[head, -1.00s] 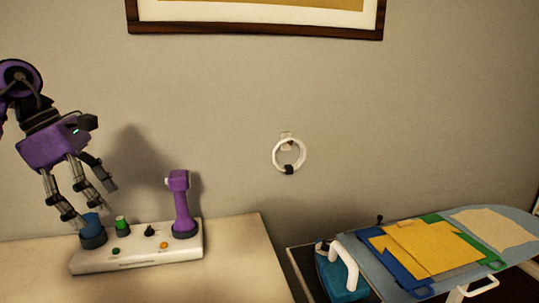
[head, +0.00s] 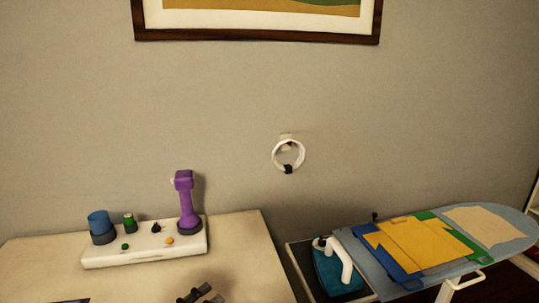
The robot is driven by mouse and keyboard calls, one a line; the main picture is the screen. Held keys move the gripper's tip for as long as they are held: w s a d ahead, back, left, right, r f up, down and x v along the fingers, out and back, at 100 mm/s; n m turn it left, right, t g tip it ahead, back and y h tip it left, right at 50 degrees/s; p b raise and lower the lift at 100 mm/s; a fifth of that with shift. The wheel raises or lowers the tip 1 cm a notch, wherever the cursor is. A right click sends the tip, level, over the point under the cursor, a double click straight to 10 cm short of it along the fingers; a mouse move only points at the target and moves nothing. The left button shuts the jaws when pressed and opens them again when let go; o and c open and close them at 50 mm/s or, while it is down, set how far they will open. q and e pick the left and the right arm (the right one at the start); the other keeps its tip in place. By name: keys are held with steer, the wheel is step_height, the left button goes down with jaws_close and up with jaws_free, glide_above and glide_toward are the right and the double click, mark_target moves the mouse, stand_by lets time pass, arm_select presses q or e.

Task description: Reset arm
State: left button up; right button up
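Dark fingertips of one gripper (head: 201,294) show at the bottom edge, over the front of the pale tabletop. They are probably my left gripper's; the rest of that hand and its arm are out of the picture. They look empty as far as they show, but how far apart the fingers are is unclear. They are apart from the white control box (head: 146,254) behind them. My other gripper is not seen.
The box carries a blue cap (head: 99,224), a green knob (head: 129,222) and an upright purple handle (head: 186,203). A white ring (head: 288,155) hangs on the wall.

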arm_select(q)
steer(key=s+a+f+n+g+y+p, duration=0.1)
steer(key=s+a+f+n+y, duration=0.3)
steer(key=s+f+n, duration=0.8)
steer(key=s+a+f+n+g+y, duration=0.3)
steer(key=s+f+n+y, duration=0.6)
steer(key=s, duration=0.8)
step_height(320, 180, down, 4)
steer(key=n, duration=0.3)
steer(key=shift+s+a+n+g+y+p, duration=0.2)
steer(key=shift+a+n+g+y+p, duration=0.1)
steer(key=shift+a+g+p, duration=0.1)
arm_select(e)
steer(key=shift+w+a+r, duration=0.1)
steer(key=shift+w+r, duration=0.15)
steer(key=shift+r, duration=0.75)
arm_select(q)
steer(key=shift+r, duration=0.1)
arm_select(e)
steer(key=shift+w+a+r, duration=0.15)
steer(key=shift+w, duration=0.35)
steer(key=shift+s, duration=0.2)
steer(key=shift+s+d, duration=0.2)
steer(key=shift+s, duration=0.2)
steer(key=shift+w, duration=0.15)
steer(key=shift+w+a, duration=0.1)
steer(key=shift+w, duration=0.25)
